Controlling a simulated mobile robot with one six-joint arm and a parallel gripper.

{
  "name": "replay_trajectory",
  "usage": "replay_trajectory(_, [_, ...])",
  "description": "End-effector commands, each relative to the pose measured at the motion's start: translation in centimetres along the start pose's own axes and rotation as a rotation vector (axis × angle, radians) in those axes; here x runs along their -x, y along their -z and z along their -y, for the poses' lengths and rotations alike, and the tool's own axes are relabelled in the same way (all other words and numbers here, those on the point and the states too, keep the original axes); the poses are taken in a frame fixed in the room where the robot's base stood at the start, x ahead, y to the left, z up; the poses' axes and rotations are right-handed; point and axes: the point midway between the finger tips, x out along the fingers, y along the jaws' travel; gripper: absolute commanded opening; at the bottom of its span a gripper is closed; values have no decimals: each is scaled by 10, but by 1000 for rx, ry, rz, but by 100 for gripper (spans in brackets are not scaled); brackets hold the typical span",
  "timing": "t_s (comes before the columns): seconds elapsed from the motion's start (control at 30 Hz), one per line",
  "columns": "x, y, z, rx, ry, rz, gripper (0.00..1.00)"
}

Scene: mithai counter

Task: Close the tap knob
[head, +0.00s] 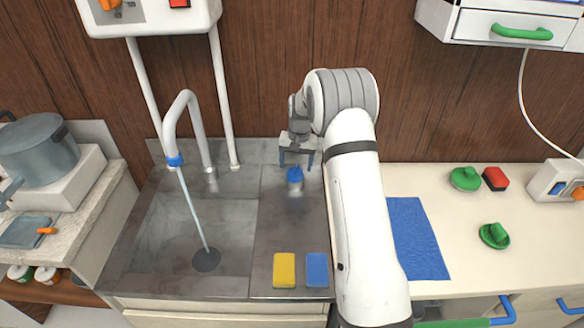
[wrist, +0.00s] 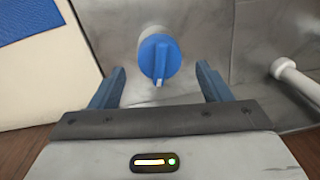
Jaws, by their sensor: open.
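The tap knob is blue on a grey round base (head: 295,176), on the steel counter right of the sink. In the wrist view the blue knob (wrist: 159,57) shows a raised grip bar with a small white mark at its lower end. My gripper (head: 296,165) is open and close to the knob. In the wrist view its blue fingers stand on either side of the knob, apart from it. The grey tap (head: 189,115) with a blue collar rises behind the sink, and a thin stream of water (head: 192,208) runs from it to the drain.
The steel sink (head: 160,225) is left of the knob. A yellow sponge (head: 284,270) and a blue sponge (head: 317,270) lie in front of it. A blue cloth (head: 417,238) lies right of my arm. A white pipe (head: 223,100) runs down the wall behind.

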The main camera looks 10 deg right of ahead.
Motion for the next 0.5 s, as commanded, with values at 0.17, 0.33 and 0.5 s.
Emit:
replay_trajectory(0.17, [-21,0,0,0,0,1,71])
replay_trajectory(0.33, [-30,0,0,0,0,-1,71])
replay_trajectory(0.5, [-30,0,-1,0,0,-1,71])
